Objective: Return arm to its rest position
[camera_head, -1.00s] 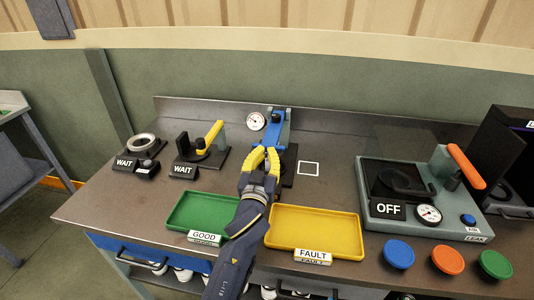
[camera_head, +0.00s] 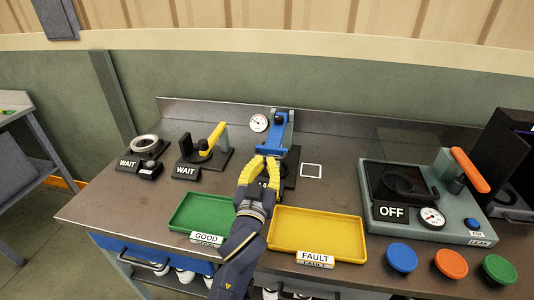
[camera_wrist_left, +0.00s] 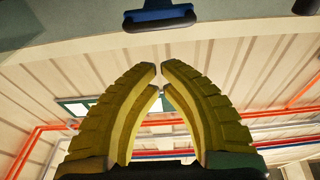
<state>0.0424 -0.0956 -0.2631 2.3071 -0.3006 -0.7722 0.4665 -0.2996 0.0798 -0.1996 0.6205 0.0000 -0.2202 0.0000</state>
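My left gripper (camera_head: 262,160) has yellow ribbed fingers and a dark blue arm that comes up from the bottom of the head view. It appears above the bench, in front of the blue lever device (camera_head: 276,135). In the left wrist view my left gripper (camera_wrist_left: 159,68) has its curved fingertips almost meeting, with only a narrow gap and nothing held between them. The fingers point toward the wall and ceiling. It hides part of the device's base. My right gripper is not in view.
A green GOOD tray (camera_head: 182,222) and a yellow FAULT tray (camera_head: 350,250) flank my left forearm. WAIT fixtures stand left on the metal bench (camera_head: 110,205). A leak tester marked OFF (camera_head: 465,222) and blue, orange and green buttons (camera_head: 450,263) are at right.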

